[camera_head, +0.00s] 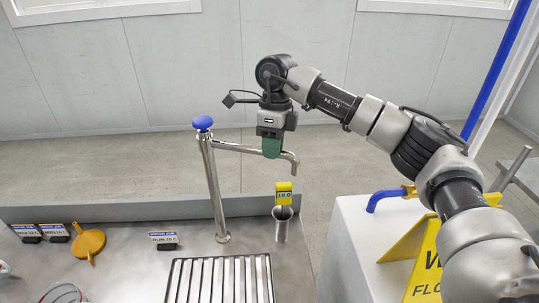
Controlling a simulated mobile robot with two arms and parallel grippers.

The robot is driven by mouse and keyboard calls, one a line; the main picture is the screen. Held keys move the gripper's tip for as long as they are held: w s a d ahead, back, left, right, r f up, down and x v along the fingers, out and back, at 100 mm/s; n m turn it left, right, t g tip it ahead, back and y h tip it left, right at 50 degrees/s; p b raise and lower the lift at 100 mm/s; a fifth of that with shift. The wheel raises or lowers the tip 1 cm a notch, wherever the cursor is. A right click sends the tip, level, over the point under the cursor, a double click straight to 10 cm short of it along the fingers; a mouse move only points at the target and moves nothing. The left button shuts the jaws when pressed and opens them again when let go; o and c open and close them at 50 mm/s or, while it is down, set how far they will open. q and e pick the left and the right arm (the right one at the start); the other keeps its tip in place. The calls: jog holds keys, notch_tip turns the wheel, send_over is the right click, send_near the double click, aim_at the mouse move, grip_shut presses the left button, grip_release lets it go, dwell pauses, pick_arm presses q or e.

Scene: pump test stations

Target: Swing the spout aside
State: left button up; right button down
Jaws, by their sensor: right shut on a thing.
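The spout (235,148) is a thin metal pipe that runs right from the top of an upright metal post (214,190). Its end bends down (294,163) above a metal cup (282,226), at a clear height. A blue knob (203,123) tops the post. My right gripper (271,150), with green fingers, comes from above and is shut on the spout near its bent end. The fingers hide a short part of the pipe. My left gripper is not in view.
A yellow tag (283,193) stands at the cup. A slatted grate (220,281) lies in front of the post. A white cabinet with a blue-handled tap (385,199) and a yellow floor sign (412,258) stand right.

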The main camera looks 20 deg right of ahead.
jog(key=shift+w+d+r+n, duration=0.1)
jog(key=shift+w+d+n, duration=0.6)
jog(key=shift+w, duration=0.2)
jog(key=c, duration=1)
grip_release()
jog(key=shift+a, duration=0.1)
notch_tip(320, 180, up, 11)
jog(key=w+d, duration=0.1)
jog(key=shift+w+f, duration=0.2)
jog(key=shift+w, duration=0.2)
